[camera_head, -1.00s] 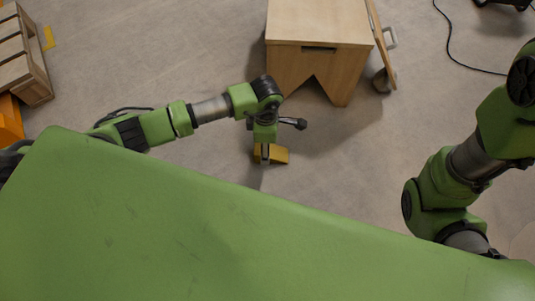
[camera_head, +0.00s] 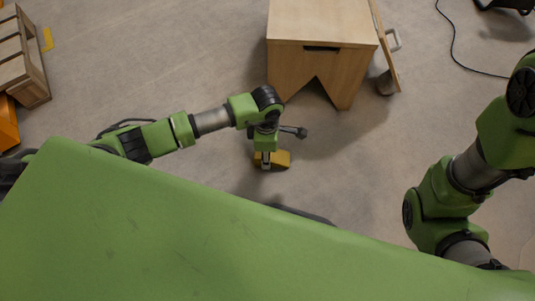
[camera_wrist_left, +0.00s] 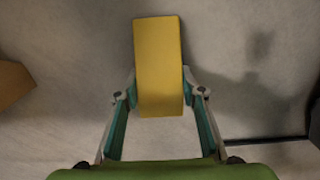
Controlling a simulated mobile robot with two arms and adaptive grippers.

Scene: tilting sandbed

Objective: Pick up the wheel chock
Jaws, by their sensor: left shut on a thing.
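The yellow wheel chock (camera_head: 281,159) is at the lower end of my left arm in the head view, in front of the wooden box. In the left wrist view the chock (camera_wrist_left: 158,55) is a long yellow block between the two fingers. My left gripper (camera_wrist_left: 159,98) is shut on it, with a finger against each long side. In the head view the left gripper (camera_head: 266,157) points down and covers part of the chock. The chock looks raised off the floor, with shadows apart from it in the wrist view. My right gripper is out of view.
A wooden box (camera_head: 322,22) with a V-shaped cut-out stands beyond the left gripper. A slatted crate (camera_head: 33,80) is at the far left. A black cable (camera_head: 455,48) lies at upper right. Floor around the chock is clear.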

